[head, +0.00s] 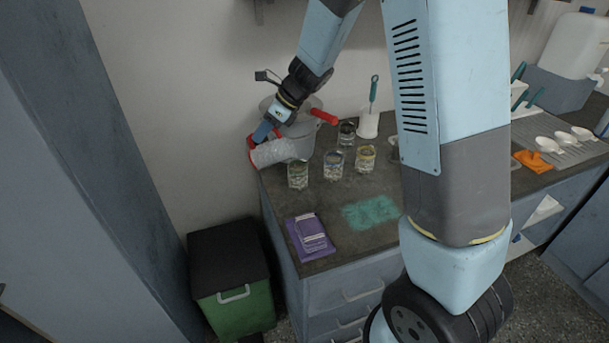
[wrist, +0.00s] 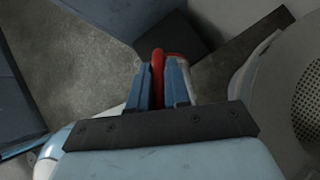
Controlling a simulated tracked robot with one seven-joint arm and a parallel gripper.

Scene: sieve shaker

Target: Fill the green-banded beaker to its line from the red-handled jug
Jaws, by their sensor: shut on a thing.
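The beaker with what looks like a green band (head: 298,174) stands upright just below and right of that end. I cannot make out a stream or the beaker's liquid level. In the wrist view, both blue fingers flank the red handle; the jug's body is hidden.
A beaker with a blue-looking band (head: 333,165), a yellow-banded one (head: 365,159) and a dark one (head: 346,134) stand to the right.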

